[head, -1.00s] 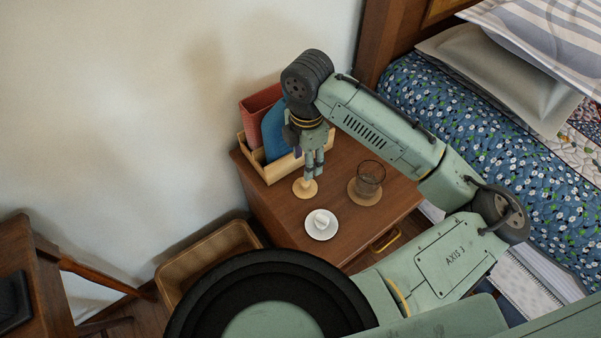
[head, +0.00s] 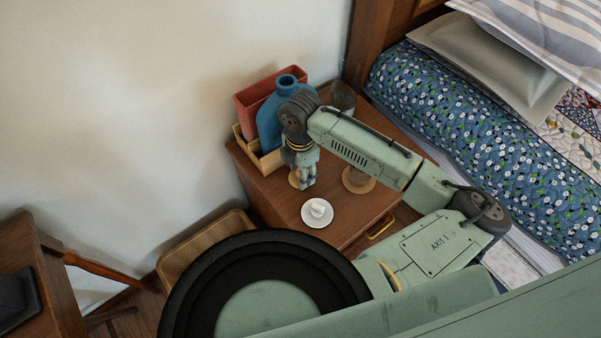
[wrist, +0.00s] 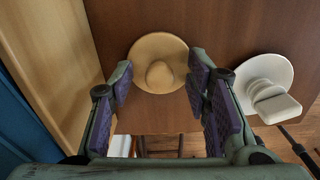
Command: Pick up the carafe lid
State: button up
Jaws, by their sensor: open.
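The carafe lid, a round tan disc with a knob in its middle, lies on the brown nightstand (head: 270,192). In the head view the lid (head: 294,179) is partly hidden by my gripper (head: 307,186). In the wrist view the whole lid (wrist: 175,52) shows, its knob between the fingertips of my gripper (wrist: 160,80). The gripper is open and points down, with a finger to either side of the knob. Nothing is held. I cannot tell whether the fingers touch the lid.
A tan coaster (head: 358,182) lies right of the gripper. A wooden caddy (head: 268,160) with a blue bottle (head: 284,118) stands at left. A clear glass vessel (head: 343,97) is behind my arm.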

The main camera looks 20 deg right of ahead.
jog(key=shift+c, duration=0.4)
jog(key=c, duration=0.9)
